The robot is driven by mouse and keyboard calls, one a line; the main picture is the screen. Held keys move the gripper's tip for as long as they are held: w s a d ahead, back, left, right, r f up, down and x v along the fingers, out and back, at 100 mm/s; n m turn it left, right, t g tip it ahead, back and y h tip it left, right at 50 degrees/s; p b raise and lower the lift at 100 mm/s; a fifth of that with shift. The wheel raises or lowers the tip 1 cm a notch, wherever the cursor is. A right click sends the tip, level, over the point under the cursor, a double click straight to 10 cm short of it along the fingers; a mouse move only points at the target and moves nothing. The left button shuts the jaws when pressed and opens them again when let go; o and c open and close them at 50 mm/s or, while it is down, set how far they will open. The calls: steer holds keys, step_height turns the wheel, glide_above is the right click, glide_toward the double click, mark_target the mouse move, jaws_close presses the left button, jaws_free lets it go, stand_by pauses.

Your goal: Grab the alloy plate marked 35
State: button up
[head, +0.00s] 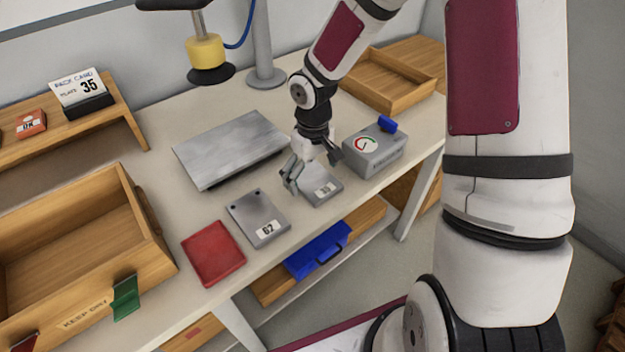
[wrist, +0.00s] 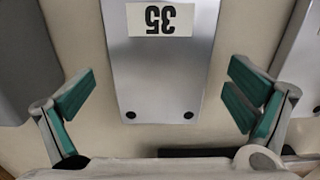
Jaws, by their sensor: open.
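The alloy plate marked 35 (wrist: 165,70) is a flat silver-grey plate with two dark holes near one edge and a white label, upside down in the wrist view. In the head view the plate (head: 325,195) lies on the workbench, partly hidden by my gripper. My gripper (head: 314,176) is open just above it. In the wrist view the green-padded fingers of my gripper (wrist: 158,102) stand apart on either side of the plate, not touching it.
A plate marked 62 (head: 262,222) lies left of it, then a red plate (head: 213,253). A grey box with a dial (head: 375,150) stands close on the right. A large metal slab (head: 230,150) lies behind. A card reading 35 (head: 80,90) stands on a wooden shelf (head: 120,105).

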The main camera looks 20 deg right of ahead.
steer(key=shift+c, duration=0.5)
steer(key=c, duration=1.6)
steer(key=shift+r, duration=0.1)
